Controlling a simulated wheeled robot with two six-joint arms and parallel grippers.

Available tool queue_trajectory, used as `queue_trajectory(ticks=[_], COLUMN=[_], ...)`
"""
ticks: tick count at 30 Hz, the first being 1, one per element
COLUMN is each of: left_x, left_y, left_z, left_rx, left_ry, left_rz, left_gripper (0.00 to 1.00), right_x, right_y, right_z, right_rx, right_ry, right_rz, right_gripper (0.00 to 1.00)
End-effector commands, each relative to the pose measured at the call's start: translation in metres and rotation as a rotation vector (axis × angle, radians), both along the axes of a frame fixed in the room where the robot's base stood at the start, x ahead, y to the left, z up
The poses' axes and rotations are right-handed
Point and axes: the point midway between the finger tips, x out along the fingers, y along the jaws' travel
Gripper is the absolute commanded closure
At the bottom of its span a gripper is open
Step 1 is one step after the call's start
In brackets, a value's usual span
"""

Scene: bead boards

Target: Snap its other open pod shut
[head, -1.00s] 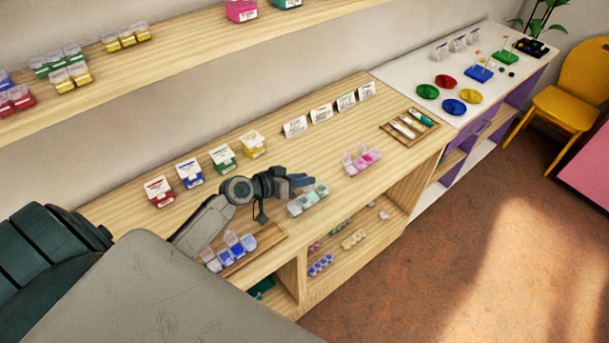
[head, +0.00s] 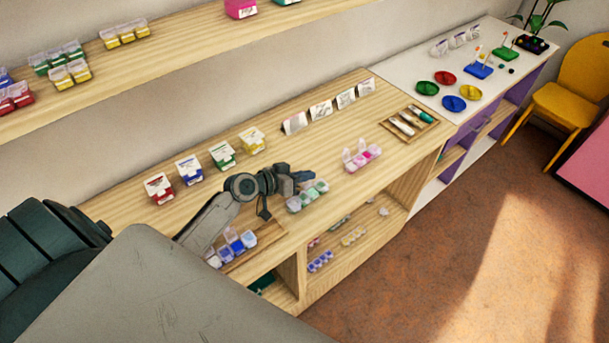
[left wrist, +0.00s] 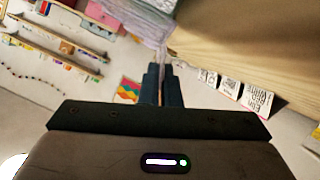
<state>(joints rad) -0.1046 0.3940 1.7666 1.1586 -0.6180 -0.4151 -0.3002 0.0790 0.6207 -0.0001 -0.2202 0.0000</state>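A pill box with green pods (head: 308,197) lies on the wooden shelf top. My left gripper (head: 306,178) is just above its back edge and hides part of it, so I cannot tell how its lids stand or whether the gripper touches it. A pink pod box (head: 364,157) to the right has clear lids standing up. A blue pod box (head: 233,246) on a wooden tray to the left also has raised lids. My right gripper is out of view.
Small labelled boxes in red (head: 158,189), blue (head: 189,169), green (head: 222,155) and yellow (head: 252,140) stand along the back. White cards (head: 321,110) and a pen tray (head: 409,123) are further right. The shelf top between the cards and the pink box is clear.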

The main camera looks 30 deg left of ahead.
Motion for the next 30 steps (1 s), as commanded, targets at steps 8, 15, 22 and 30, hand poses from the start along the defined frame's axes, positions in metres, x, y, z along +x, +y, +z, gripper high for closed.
queue_trajectory(ticks=[8,15,22,30], left_x=[-0.003,-0.005,-0.007,-0.008], left_y=[-0.007,-0.013,-0.018,-0.020], left_z=[0.001,0.002,0.002,0.003], left_rx=[0.161,0.328,0.452,0.524], left_ry=[-0.064,-0.126,-0.172,-0.199], left_rz=[0.000,0.000,0.000,-0.001], left_gripper=[1.00,1.00,1.00,1.00], right_x=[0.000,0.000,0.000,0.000], right_y=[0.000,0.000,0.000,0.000], right_z=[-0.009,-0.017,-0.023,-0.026], right_rx=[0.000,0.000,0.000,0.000], right_ry=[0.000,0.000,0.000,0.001], right_rz=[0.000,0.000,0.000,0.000], right_gripper=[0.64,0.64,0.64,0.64])
